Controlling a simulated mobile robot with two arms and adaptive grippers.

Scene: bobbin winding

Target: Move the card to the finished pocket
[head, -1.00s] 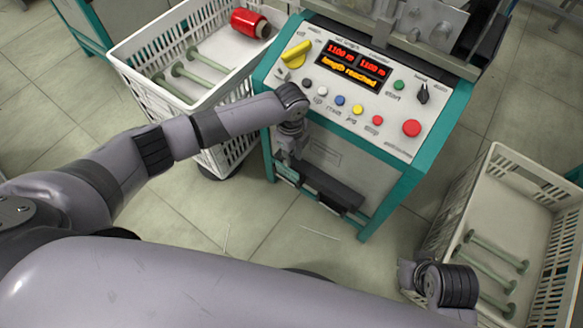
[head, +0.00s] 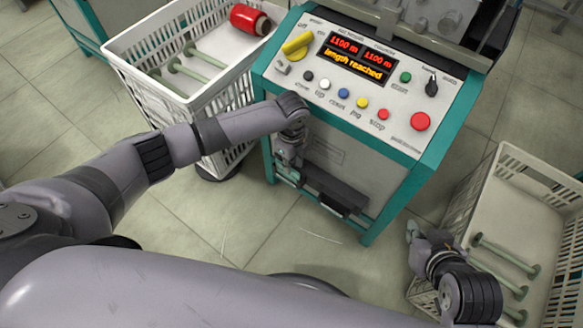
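No card can be made out in the head view, and no pocket can be clearly identified. My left gripper (head: 287,165) points down at the front of the winding machine (head: 345,120), beside a dark ledge (head: 340,188) low on its front panel. Its fingers are mostly hidden under my wrist, so I cannot see whether they hold anything. My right gripper (head: 415,238) is at the left rim of the right crate (head: 478,190). Its fingers are small and partly hidden by my wrist.
The machine's display (head: 357,60) reads "length reached". A white crate (head: 135,75) at the left holds a red wound bobbin (head: 248,19) and pale green empty bobbins (head: 190,67). The right crate holds several empty bobbins (head: 505,256). Bare floor (head: 290,235) lies between.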

